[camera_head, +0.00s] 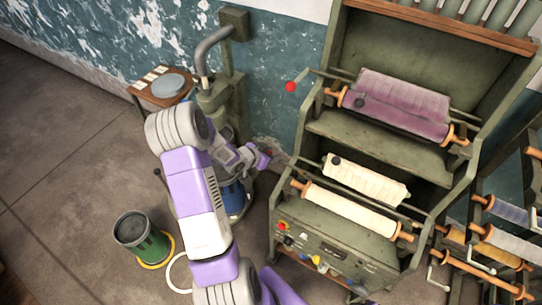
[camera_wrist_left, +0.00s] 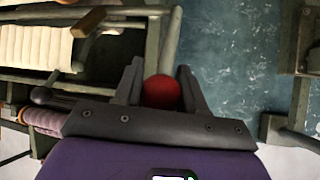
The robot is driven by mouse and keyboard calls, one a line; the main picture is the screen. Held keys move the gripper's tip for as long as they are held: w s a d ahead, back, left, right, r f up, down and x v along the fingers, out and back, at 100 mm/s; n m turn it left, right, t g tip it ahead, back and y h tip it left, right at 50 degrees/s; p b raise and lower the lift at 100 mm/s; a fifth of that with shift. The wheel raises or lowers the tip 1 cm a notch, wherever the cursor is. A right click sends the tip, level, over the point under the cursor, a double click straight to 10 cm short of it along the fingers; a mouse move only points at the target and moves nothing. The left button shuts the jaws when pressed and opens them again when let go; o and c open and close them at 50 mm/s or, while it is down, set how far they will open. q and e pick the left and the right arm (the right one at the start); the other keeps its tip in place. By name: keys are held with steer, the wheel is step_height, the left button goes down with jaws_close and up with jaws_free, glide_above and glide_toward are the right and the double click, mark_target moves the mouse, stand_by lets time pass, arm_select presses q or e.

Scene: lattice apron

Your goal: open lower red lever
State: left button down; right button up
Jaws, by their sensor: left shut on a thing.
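The lower red lever shows in the left wrist view as a red ball knob (camera_wrist_left: 161,92) between the two dark fingers of my left gripper (camera_wrist_left: 160,82). A grey rod runs from near the knob toward the top of that view. In the head view my left gripper (camera_head: 267,156) is beside the left side of the machine, level with its lower rollers, and it mostly hides the knob. The gripper is shut on the knob. The upper red lever (camera_head: 290,87) sticks out at the machine's upper left, apart from the gripper. My right gripper is out of view.
The green machine (camera_head: 345,235) carries a purple roller (camera_head: 400,115) above and cream rollers (camera_head: 350,208) below. A pump-like apparatus (camera_head: 215,100) stands behind my left arm. A green bucket (camera_head: 150,248) and a small table (camera_head: 140,92) are to the left. Floor on the left is open.

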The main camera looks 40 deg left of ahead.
arm_select(q)
steer(key=shift+w+a+r, duration=0.15)
steer(key=shift+w+r, duration=0.3)
steer(key=shift+w, duration=0.25)
steer(key=c, duration=1)
jaws_free()
steer(key=o, duration=0.3)
steer(key=shift+w+f, duration=0.15)
steer(key=shift+f, duration=0.05)
steer(key=p+v, duration=0.1)
steer(key=v, duration=0.6)
steer(key=shift+s+r, duration=0.2)
steer(key=shift+s, duration=0.1)
